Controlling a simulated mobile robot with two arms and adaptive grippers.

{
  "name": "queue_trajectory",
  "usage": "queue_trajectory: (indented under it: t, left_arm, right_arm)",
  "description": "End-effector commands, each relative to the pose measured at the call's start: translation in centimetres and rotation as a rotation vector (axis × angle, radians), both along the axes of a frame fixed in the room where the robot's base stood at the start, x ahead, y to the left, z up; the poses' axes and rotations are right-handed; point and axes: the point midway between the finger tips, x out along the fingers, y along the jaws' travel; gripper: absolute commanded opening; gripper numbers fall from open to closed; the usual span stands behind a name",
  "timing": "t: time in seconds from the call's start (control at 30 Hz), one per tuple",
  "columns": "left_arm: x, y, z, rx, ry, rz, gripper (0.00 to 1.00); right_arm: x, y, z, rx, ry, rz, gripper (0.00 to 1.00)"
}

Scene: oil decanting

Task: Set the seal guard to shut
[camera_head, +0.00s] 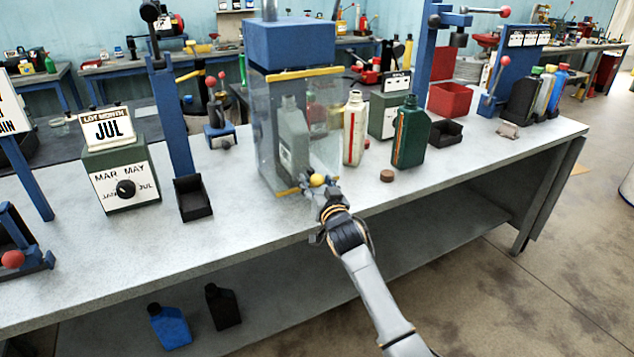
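The seal guard (267,150) is a clear box with yellow strips along its top and bottom, under a blue machine head (290,42). A grey bottle (292,140) stands inside, seen through the clear panel. A yellow ball knob (318,180) sits at the guard's lower front edge. My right gripper (318,186) is at this knob, reaching in from the lower right. Its fingers are small and partly hidden, so I cannot tell whether they grip the knob. The clear panel appears to reach down close to the bench. My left gripper is not in view.
On the bench (450,180), a cream bottle (353,130) and a green bottle (410,135) stand right of the guard, with a brown cap (387,176) in front. A dial box (122,180) and a black tray (192,198) stand left. The front edge is mostly clear.

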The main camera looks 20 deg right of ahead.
Motion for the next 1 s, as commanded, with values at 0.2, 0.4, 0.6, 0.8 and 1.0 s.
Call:
queue_trajectory:
  t: [0.2, 0.4, 0.6, 0.8, 1.0]
  left_arm:
    - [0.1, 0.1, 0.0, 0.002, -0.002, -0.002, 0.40]
    - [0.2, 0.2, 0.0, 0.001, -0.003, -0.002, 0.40]
    - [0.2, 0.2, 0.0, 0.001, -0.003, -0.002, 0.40]
    - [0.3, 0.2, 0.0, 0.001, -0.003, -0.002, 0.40]
    - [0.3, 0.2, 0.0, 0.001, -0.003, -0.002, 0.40]
  right_arm:
    - [-0.2, 0.0, 0.2, -0.001, -0.004, 0.000, 0.57]
    - [-2.3, 0.3, 0.1, 0.000, -0.004, 0.000, 0.57]
    - [-6.4, 1.1, 0.1, 0.002, -0.002, 0.001, 0.57]
    - [-10.0, 1.6, 0.1, 0.001, -0.001, 0.000, 0.57]
    - [-11.7, 1.9, 0.1, 0.001, 0.000, 0.000, 0.57]
